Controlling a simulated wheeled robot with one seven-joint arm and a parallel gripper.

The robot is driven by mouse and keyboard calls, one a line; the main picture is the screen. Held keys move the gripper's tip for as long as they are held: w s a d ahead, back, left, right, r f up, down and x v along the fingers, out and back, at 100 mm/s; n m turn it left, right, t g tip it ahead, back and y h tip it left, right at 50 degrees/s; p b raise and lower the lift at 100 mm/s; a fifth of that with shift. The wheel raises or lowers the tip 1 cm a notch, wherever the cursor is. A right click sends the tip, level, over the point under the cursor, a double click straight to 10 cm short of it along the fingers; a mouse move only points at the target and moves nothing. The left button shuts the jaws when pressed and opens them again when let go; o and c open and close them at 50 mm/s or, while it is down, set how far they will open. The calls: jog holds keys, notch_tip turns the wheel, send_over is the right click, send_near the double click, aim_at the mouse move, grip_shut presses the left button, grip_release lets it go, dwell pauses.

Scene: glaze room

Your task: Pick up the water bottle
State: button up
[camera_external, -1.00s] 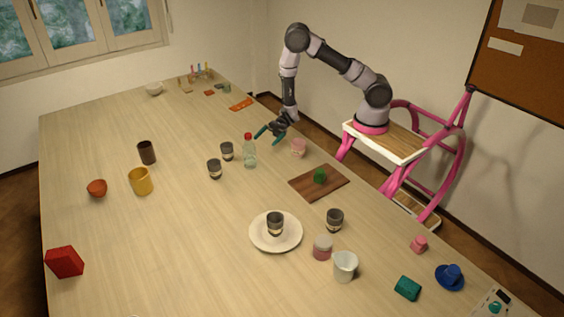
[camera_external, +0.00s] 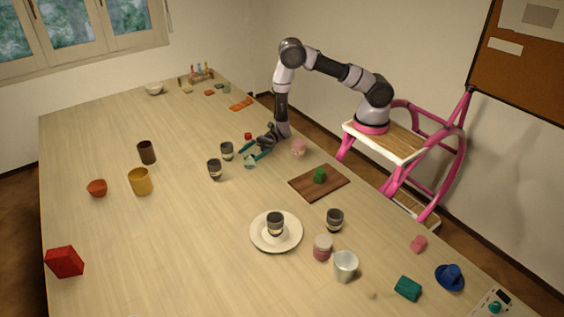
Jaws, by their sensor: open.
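The water bottle (camera_external: 250,161) is clear with a red cap (camera_external: 248,136) and stands on the table, left of my arm. My gripper (camera_external: 249,149) has dark teal fingers and is open at the bottle. The fingers cross the bottle's middle in the picture and hide that part, with the cap above and the lower body below. I cannot tell whether the fingers touch it.
Two dark cups (camera_external: 227,151) (camera_external: 214,169) stand just left of the bottle. A pink cup (camera_external: 298,148) is close on the right, near a wooden board (camera_external: 305,187) with a green object (camera_external: 320,176).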

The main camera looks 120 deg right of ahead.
jog(key=shift+w+a, duration=0.15)
jog(key=shift+w, duration=0.35)
jog(key=shift+r, duration=0.1)
jog(key=c, duration=1.6)
